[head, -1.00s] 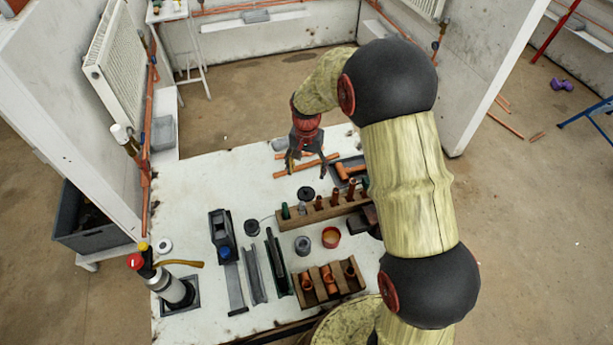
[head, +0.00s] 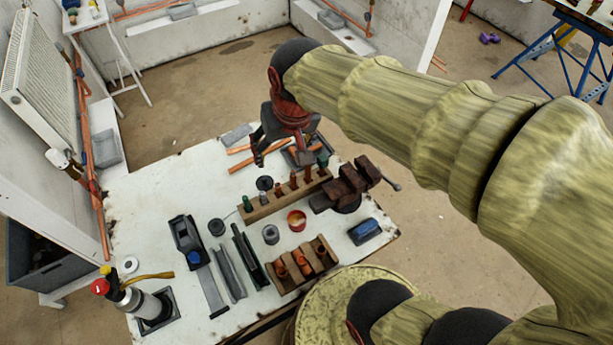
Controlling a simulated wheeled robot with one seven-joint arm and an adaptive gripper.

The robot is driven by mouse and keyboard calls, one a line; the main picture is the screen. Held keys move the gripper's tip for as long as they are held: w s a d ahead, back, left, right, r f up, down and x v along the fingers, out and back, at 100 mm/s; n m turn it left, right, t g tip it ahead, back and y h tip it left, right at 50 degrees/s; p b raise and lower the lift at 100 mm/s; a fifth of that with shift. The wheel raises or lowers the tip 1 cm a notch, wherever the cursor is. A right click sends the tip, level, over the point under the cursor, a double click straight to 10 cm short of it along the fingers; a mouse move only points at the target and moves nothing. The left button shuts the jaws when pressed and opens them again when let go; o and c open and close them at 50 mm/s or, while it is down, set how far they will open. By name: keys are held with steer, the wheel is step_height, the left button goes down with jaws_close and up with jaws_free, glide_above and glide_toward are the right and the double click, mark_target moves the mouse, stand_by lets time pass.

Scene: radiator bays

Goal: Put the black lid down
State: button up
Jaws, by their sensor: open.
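A round black lid (head: 264,183) lies flat on the white worktop (head: 150,200), just beyond the left end of the wooden rack. A second small round black thing (head: 216,227) lies further left; I cannot tell what it is. My gripper (head: 281,158) is open with nothing between its fingers. It hangs over the far part of the worktop, a little beyond and right of the lid and apart from it. Its fingers partly cover the copper pipes behind.
The wooden rack (head: 285,194) holds several upright pieces. A dark vise (head: 345,187) stands at its right. An orange-red tin (head: 297,220), a grey can (head: 271,234) and a wooden block with copper fittings (head: 302,264) stand nearer. Bare worktop shows at far left.

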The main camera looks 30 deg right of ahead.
steer(key=s+r+n+t, duration=0.1)
steer(key=s+n, duration=0.1)
steer(key=s, duration=0.8)
steer(key=shift+s+r+t, duration=0.25)
steer(key=shift+r+t, duration=0.05)
steer(key=shift+r, duration=0.05)
